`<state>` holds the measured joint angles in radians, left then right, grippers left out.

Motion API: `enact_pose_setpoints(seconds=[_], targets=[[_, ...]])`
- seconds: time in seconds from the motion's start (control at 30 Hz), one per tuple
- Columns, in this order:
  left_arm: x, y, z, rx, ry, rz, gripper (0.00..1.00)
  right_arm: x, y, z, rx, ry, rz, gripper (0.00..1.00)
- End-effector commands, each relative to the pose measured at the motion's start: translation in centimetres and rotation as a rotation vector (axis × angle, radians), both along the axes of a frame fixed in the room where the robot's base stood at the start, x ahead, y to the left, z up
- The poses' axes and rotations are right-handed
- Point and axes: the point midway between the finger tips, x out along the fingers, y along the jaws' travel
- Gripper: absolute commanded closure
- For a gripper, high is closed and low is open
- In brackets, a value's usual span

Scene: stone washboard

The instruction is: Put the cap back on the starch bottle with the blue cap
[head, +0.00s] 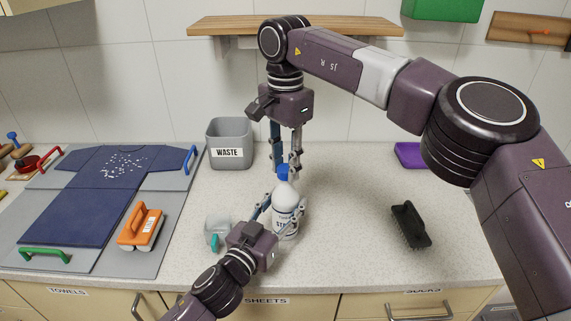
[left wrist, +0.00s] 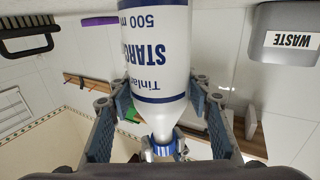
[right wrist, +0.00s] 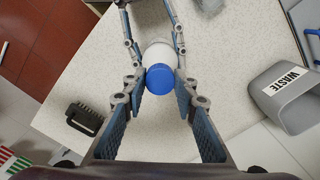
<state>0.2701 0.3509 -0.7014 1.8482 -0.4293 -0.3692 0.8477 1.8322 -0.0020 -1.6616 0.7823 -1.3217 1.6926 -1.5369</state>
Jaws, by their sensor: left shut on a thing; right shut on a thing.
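The white starch bottle (head: 284,194) stands upright on the counter, with blue lettering that also shows in the left wrist view (left wrist: 158,45). My left gripper (head: 283,212) is shut on the bottle's body. The blue cap (head: 283,172) is at the top of the bottle's neck. It shows from above in the right wrist view (right wrist: 160,78), in line with the bottle, and in the left wrist view (left wrist: 163,149) at the neck's end. My right gripper (head: 288,170) points down and is shut on the cap. I cannot tell whether the cap is threaded on.
A grey waste bin (head: 229,145) stands behind left. A clear container with a teal part (head: 214,239) is beside my left gripper. A black brush (head: 409,224) lies right. An orange-handled brush (head: 140,228) and blue shirt (head: 85,200) lie on the left board. A wooden shelf (head: 225,25) hangs above.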

Motion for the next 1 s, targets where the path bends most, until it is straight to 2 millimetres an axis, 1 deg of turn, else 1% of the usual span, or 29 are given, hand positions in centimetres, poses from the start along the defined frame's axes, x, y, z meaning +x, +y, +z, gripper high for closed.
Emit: enact_pose_setpoints(seconds=[0.07, 0.17, 1.0], targets=[[0.03, 0.04, -0.03, 0.000, 0.001, 0.001, 1.00, -0.05, 0.01, -0.03, -0.001, 0.002, -0.077, 1.00], [0.04, 0.05, -0.03, 0.000, 0.001, 0.001, 1.00, -0.08, 0.02, -0.04, -0.001, 0.002, -0.242, 1.00], [0.03, 0.04, -0.04, 0.000, 0.001, 0.001, 1.00, -0.05, 0.14, -0.15, -0.001, 0.002, -1.831, 1.00]])
